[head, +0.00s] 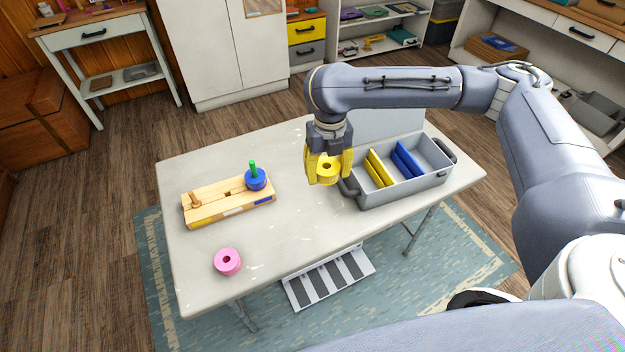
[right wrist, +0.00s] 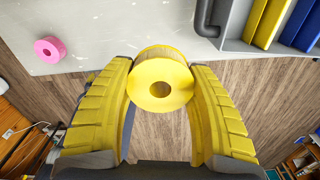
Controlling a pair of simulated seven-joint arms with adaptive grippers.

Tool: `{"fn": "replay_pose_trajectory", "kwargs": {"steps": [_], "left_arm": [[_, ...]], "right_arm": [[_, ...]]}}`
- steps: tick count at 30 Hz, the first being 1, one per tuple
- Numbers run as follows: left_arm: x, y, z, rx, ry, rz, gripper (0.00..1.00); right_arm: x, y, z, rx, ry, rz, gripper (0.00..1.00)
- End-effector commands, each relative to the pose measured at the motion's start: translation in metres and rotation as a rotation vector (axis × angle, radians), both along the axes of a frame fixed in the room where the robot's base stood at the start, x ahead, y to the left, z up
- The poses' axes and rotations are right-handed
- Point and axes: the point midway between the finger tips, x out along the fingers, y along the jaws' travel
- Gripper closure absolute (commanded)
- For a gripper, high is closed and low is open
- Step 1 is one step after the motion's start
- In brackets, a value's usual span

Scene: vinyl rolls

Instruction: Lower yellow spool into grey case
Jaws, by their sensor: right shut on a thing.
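The yellow spool (right wrist: 160,84) is between the yellow fingers of my right gripper (right wrist: 162,100), which is shut on it. In the head view the right gripper (head: 328,172) holds the yellow spool (head: 327,170) above the table, just left of the grey case (head: 405,192). The case is open, with its lid raised at the back, and has yellow dividers (head: 379,168) on the left and blue dividers (head: 407,160) further right. The case's corner shows at the top right of the right wrist view (right wrist: 232,45). My left gripper is not in view.
A wooden stand (head: 228,201) with a blue spool (head: 256,180) on a green-topped peg is on the left of the table (head: 290,240). A pink spool (head: 228,262) lies near the front left. The table's middle is clear. A case handle (head: 348,186) sticks out near the gripper.

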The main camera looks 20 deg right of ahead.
Motion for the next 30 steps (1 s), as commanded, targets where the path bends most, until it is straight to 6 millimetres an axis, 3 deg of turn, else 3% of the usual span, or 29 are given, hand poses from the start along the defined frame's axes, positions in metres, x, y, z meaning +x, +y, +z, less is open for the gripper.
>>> {"fn": "replay_pose_trajectory", "kwargs": {"steps": [11,30], "left_arm": [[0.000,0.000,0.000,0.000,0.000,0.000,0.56],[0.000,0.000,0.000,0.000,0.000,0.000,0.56]], "right_arm": [[0.020,-0.060,-0.011,0.001,0.002,-0.005,0.74],[0.049,-0.144,-0.061,0.000,0.001,-0.003,0.74]]}}
